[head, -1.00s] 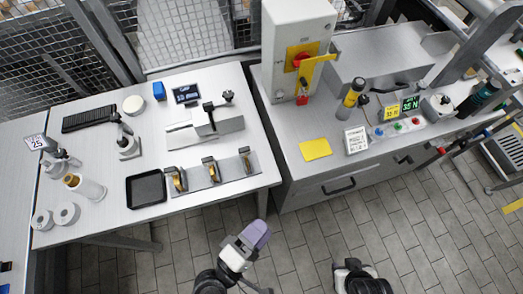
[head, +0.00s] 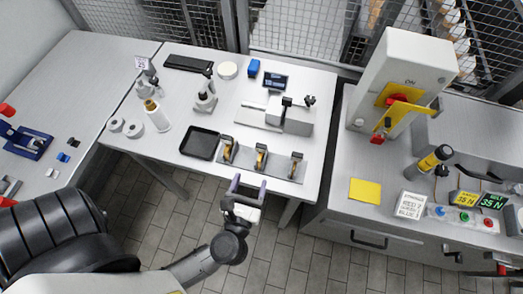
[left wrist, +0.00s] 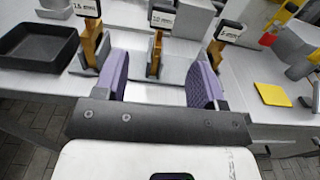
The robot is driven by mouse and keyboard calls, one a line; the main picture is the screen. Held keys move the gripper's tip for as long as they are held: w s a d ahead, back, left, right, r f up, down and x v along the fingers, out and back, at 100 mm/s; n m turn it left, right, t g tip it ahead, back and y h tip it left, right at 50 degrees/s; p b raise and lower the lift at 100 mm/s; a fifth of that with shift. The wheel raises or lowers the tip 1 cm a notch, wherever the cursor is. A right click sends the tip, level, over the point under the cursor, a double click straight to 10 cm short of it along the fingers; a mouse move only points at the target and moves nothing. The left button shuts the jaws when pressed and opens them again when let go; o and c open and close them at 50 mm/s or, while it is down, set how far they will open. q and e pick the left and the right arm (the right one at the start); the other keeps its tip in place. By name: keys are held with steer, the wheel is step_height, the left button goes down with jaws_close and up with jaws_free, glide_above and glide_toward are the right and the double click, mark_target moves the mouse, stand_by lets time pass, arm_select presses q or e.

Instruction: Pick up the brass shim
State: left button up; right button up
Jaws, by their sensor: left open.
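Three upright brass-coloured pieces stand in a row on a grey strip (head: 278,165) at the table's front edge: a left one (head: 228,149), a middle one (head: 261,157) and a right one (head: 296,167). My left gripper (head: 248,187) is open and empty, just in front of the table edge. In the left wrist view its purple fingers (left wrist: 160,77) point toward the row. The middle brass piece (left wrist: 156,52) appears between them, still beyond the tips. My right gripper is not in view.
A black tray (head: 200,143) lies left of the row. A grey measuring fixture (head: 290,117) and a small display (head: 275,82) stand behind it. A press bench with a yellow pad (head: 365,191) is at right.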

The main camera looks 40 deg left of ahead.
mark_target(261, 152)
arm_select(q)
steer(key=x, duration=1)
steer(key=shift+w+f+p, duration=0.15)
steer(key=shift+w+p, duration=0.15)
steer(key=shift+w, duration=0.1)
steer(key=shift+c, duration=0.5)
steer(key=c, duration=0.9)
